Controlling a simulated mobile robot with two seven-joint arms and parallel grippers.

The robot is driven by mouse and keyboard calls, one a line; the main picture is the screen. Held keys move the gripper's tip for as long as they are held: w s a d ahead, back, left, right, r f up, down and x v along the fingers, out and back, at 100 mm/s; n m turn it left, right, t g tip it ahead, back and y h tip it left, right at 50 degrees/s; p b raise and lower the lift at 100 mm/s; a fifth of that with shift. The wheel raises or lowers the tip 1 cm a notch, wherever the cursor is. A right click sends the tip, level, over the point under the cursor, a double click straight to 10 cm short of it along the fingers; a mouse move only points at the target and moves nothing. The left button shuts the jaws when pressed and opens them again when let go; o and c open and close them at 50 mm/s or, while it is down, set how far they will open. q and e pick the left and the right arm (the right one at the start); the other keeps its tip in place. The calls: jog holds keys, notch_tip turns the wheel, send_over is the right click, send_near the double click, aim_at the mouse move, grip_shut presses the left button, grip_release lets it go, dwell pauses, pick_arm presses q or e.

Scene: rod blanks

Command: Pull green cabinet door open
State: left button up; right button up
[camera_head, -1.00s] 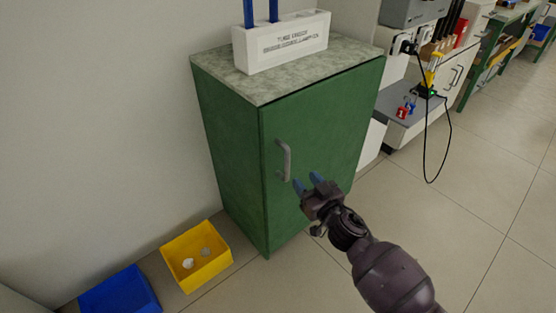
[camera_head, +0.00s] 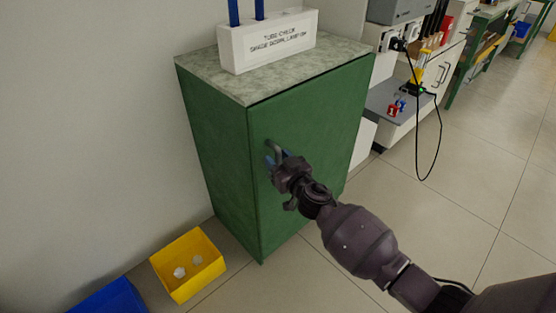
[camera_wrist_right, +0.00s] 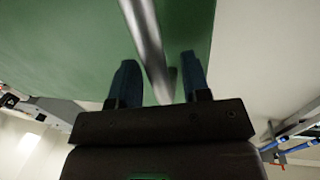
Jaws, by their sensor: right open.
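The green cabinet (camera_head: 215,155) stands against the wall, and its green door (camera_head: 320,120) looks shut. The grey bar handle (camera_head: 272,150) is near the door's left edge, partly hidden by my gripper. My right gripper (camera_head: 277,160) is at the handle with its blue fingers pointing to the door. In the right wrist view the handle (camera_wrist_right: 147,45) runs between the two open fingers (camera_wrist_right: 158,85), with gaps visible beside it. My left gripper is not in view.
A white labelled block (camera_head: 268,40) with blue rods stands on the cabinet top (camera_head: 345,47). A yellow bin (camera_head: 188,265) with small pale pieces and a blue bin (camera_head: 110,298) lie on the floor at left. Tiled floor right of the cabinet is clear.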

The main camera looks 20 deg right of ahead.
grip_shut()
jog(key=shift+s, duration=0.15)
